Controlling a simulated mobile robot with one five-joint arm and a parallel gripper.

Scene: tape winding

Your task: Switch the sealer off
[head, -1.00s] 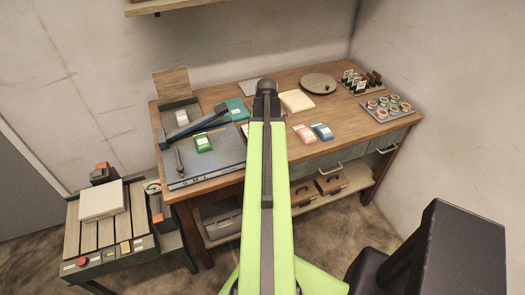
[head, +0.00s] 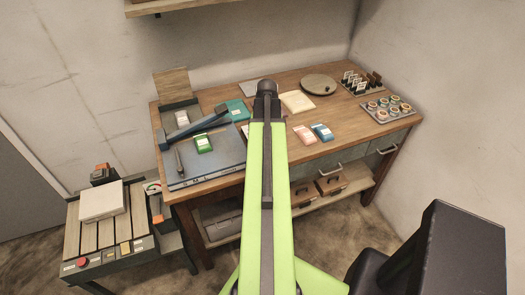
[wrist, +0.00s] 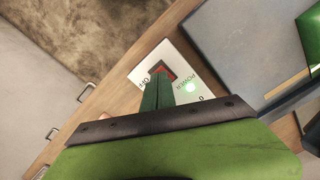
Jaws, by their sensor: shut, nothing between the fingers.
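In the wrist view a white switch plate (wrist: 180,62) is marked POWER and OFF. In the head view my green arm reaches over the bench and hides the plate and my gripper. A device with a blue-grey bar (head: 196,124), perhaps the sealer, stands at the bench's left.
A slatted side table (head: 75,235) bears a white box (head: 102,201).

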